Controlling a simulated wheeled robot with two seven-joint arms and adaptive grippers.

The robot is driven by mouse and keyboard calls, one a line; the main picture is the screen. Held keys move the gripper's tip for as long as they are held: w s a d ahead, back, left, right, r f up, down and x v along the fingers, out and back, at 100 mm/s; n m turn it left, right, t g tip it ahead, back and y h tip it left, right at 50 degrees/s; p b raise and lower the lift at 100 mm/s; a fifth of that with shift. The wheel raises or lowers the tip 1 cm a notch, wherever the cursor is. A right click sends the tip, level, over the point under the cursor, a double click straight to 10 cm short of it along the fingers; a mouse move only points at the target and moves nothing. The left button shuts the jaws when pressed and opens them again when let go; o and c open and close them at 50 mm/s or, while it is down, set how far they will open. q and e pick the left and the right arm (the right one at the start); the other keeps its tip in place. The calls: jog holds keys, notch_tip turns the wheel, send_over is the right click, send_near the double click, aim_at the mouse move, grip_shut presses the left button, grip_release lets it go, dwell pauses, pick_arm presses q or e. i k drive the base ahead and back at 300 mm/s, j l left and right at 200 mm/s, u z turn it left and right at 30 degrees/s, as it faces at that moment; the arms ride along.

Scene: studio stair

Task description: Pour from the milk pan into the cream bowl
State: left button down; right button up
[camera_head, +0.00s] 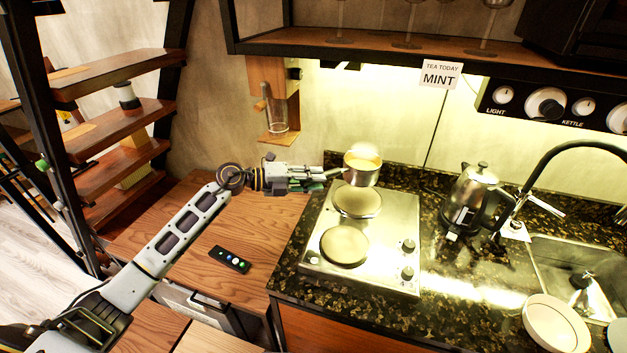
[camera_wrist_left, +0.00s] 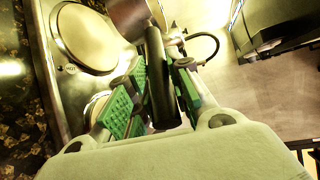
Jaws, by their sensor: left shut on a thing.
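The milk pan (camera_head: 361,176) is a small metal pan with pale yellow contents and a whitish puff above it. It appears upright at the back of the hob, by the rear hotplate (camera_head: 357,201); I cannot tell whether it touches anything below. My left gripper (camera_head: 337,174) is shut on its dark handle, which shows between the green finger pads (camera_wrist_left: 158,85) in the left wrist view. Part of the pan's metal side (camera_wrist_left: 128,15) shows there too. The cream bowl (camera_head: 555,325) appears to be the pale round dish at the lower right, by the sink. My right gripper is not in view.
The steel hob (camera_head: 385,262) has a bare front hotplate (camera_head: 344,246). Another pale round item (camera_head: 618,335) is at the right edge. A shelf (camera_head: 370,46) overhangs the counter.

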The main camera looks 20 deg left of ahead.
aim_at(551, 323)
jog(key=k+z, duration=0.15)
jog(key=z, duration=0.55)
jog(key=i+j+z, duration=0.1)
jog(key=z, duration=0.7)
